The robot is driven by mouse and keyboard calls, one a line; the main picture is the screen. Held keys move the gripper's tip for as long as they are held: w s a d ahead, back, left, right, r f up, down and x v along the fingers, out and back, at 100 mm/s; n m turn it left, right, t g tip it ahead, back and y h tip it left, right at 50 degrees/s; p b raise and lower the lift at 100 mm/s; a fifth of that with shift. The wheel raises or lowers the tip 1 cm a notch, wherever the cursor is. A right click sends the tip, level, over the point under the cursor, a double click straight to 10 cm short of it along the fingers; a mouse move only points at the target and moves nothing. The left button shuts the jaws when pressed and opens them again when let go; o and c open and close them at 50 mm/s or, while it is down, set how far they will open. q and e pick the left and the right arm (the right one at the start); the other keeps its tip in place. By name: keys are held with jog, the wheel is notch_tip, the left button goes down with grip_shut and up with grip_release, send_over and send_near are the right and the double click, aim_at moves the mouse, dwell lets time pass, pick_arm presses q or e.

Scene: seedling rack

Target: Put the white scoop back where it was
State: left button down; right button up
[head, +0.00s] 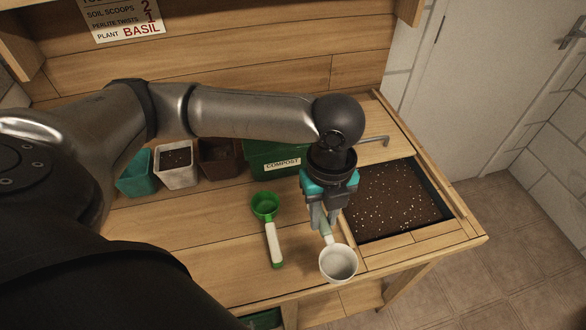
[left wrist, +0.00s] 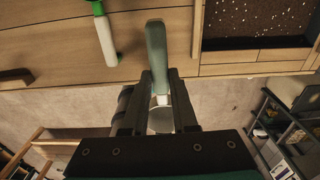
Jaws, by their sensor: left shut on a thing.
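The white scoop (head: 338,264) has a round white cup and a grey-green handle. My left gripper (head: 324,226) is shut on its handle, with the cup toward the front edge of the bench. In the left wrist view the handle (left wrist: 156,50) stands between the two fingers, and the cup (left wrist: 160,121) is partly hidden behind them. Whether the scoop touches the bench top I cannot tell. My right gripper is not in view.
A green scoop (head: 266,206) with a white handle lies on the bench to the left. A soil bin (head: 449,213) with white specks is sunk in the bench at right. Behind stand a green compost box (head: 262,150) and several pots, including a white one (head: 177,178).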

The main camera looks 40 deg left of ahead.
pick_arm(q)
jog(key=w+a+f, duration=0.2)
jog(key=w+a+f+b, duration=0.1)
jog(key=w+a+f, duration=0.1)
jog(key=a, duration=0.1)
jog(key=w+a+f+b, duration=0.1)
jog(key=w+a+f, duration=0.1)
jog(key=w+a, duration=0.1)
jog(key=shift+a, duration=0.25)
jog(key=shift+w+a+f+b, duration=0.5)
jog(key=shift+w+a+f, duration=0.5)
jog(key=shift+a+f, duration=0.15)
jog(key=shift+r, duration=0.1)
jog(key=c, duration=1.2)
grip_release()
jog(key=o, duration=0.5)
notch_tip(320, 180, up, 12)
jog(key=p, duration=0.2)
jog(key=shift+a, duration=0.15)
jog(key=shift+w, duration=0.1)
